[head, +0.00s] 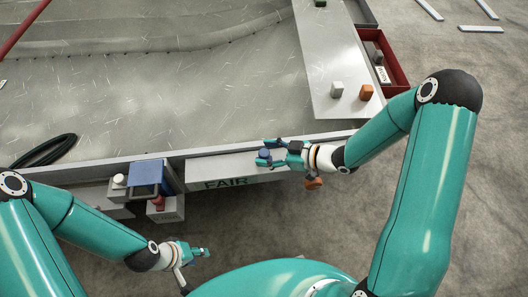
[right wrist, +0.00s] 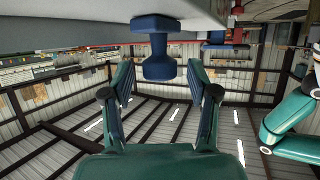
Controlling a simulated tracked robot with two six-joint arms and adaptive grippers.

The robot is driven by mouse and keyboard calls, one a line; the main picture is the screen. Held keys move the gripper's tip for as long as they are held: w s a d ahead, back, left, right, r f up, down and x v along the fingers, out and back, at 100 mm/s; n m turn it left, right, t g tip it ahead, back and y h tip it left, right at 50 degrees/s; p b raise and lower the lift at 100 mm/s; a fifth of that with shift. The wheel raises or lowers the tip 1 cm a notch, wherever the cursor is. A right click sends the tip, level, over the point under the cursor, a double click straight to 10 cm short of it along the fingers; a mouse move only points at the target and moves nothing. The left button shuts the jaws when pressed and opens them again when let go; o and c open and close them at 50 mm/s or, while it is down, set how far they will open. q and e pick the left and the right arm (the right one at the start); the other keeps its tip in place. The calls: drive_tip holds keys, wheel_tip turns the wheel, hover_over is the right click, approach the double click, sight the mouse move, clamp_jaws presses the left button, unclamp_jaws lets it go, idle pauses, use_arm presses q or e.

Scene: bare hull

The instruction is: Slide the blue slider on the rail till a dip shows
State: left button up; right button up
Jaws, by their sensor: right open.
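The blue slider (head: 264,154) sits at the right part of the grey rail box marked FAIR (head: 215,168), on the hull's near edge. In the right wrist view the slider (right wrist: 158,66) is a dark blue knob with a wider flange, close ahead. My right gripper (head: 267,152) is open, with one finger on each side of the knob. In the wrist view gaps show between the knob and both fingers (right wrist: 160,80). No dip can be made out. My left gripper (head: 203,251) is low, in front of the hull and away from the rail; its opening is too small to judge.
A blue box (head: 147,175) with a white knob (head: 119,181) and a red part (head: 157,203) stands left of the rail. A black coil (head: 45,150) lies far left.

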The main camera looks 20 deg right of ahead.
drive_tip(key=shift+w+a+f, duration=0.25)
drive_tip(key=shift+w+a, duration=0.1)
drive_tip(key=shift+a, duration=0.15)
clamp_jaws()
